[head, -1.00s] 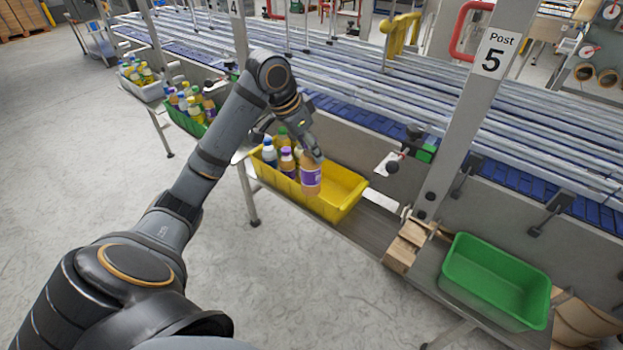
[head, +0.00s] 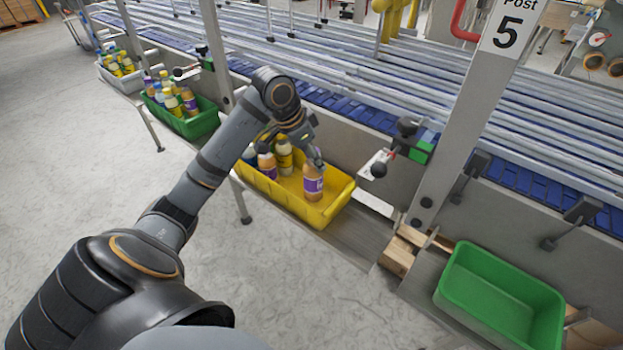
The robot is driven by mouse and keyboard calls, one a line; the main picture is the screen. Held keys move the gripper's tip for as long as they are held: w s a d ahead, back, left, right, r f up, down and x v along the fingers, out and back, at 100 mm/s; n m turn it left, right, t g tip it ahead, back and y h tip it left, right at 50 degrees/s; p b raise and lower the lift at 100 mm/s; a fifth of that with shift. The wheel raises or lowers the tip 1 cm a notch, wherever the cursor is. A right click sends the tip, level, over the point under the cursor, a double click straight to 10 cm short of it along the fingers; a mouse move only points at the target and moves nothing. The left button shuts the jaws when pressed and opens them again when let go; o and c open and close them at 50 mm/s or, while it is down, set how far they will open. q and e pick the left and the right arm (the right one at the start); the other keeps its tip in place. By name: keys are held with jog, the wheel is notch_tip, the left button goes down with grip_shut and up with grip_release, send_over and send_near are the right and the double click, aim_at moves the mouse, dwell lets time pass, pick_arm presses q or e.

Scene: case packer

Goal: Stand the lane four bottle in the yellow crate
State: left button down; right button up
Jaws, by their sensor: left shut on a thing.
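The yellow crate (head: 338,205) stands on the shelf below the conveyor, left of the post marked 5. My left gripper (head: 314,163) is shut on an orange bottle with a purple label (head: 313,186). The bottle is upright inside the crate's outline, toward its right part. I cannot tell whether its base touches the crate floor. Other bottles, among them a yellowish one (head: 284,155) and an orange one (head: 266,162), stand in the crate's left part, partly behind my arm. My right gripper is not in view.
An empty green crate (head: 470,302) stands at the lower right, past wooden blocks (head: 398,255). A green crate with bottles (head: 205,122) and a grey crate with bottles (head: 133,82) stand farther left. A black-knobbed lever (head: 379,169) is close right of the yellow crate.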

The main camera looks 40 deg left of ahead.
aim_at(312, 167)
pick_arm(q)
jog(key=shift+s+f, duration=0.15)
jog(key=shift+f, duration=0.45)
jog(key=shift+s+f, duration=0.15)
jog(key=shift+f, duration=0.4)
jog(key=shift+s+f, duration=0.1)
jog(key=shift+f, duration=0.35)
notch_tip(312, 167, down, 4)
jog(key=shift+r+p, duration=0.1)
jog(key=shift+p, duration=0.4)
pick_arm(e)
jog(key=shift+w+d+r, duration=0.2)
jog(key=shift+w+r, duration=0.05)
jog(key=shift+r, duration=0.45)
pick_arm(q)
jog(key=c, duration=0.6)
grip_release()
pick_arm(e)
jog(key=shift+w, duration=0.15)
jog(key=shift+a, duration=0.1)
